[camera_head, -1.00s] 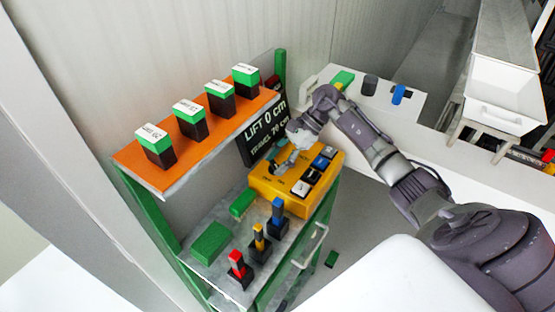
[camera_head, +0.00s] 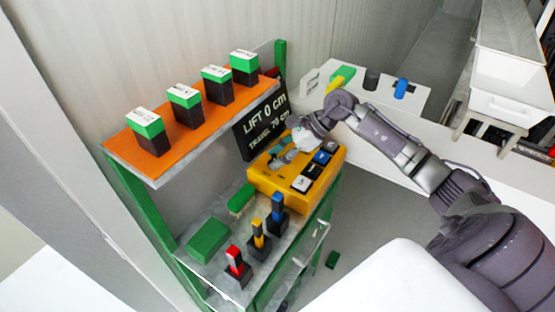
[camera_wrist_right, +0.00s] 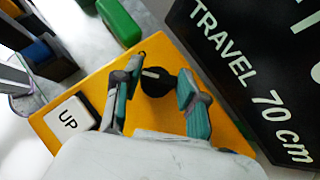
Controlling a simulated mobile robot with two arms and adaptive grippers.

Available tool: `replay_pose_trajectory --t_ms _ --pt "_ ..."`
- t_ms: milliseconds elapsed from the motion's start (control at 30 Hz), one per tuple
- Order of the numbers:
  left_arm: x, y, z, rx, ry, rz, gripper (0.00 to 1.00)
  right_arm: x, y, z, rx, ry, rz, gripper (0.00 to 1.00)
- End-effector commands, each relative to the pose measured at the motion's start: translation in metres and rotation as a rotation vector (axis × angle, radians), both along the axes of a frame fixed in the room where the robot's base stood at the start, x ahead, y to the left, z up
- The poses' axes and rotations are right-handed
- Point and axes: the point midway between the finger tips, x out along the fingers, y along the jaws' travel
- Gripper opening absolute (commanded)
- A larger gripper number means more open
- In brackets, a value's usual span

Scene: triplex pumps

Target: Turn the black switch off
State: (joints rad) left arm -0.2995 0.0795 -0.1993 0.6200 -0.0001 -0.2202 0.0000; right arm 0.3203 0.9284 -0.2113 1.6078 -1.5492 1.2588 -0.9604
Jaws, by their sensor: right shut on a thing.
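The black switch (camera_wrist_right: 157,82) is a round knob with a white mark, on top of a yellow control box (camera_wrist_right: 140,120). The same yellow box (camera_head: 265,183) stands on the shelf in the head view, where the knob is hidden by my gripper. My right gripper (camera_wrist_right: 157,92) is shut on the black switch, with one teal-padded finger on each side of it. In the head view the right gripper (camera_head: 281,155) reaches down to the box's far left part. My left gripper is not in view.
A white UP button (camera_wrist_right: 69,121) and other buttons sit on the box beside the gripper. A black LIFT and TRAVEL sign (camera_head: 262,122) stands close behind. Red, yellow and blue levers (camera_head: 236,262) stand in front. An orange shelf (camera_head: 180,155) with several green-topped blocks is at left.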

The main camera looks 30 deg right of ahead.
Motion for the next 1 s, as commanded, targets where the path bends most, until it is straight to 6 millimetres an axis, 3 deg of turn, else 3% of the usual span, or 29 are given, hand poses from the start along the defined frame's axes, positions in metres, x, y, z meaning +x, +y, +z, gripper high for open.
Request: replay_pose_trajectory --t_ms 600,1000 --pt "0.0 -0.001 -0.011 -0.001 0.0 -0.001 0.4 -0.004 0.004 0.0 -0.002 -0.004 -0.523 0.07" --pt "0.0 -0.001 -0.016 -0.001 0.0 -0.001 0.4 -0.004 0.004 0.001 -0.001 -0.001 -0.678 0.07"
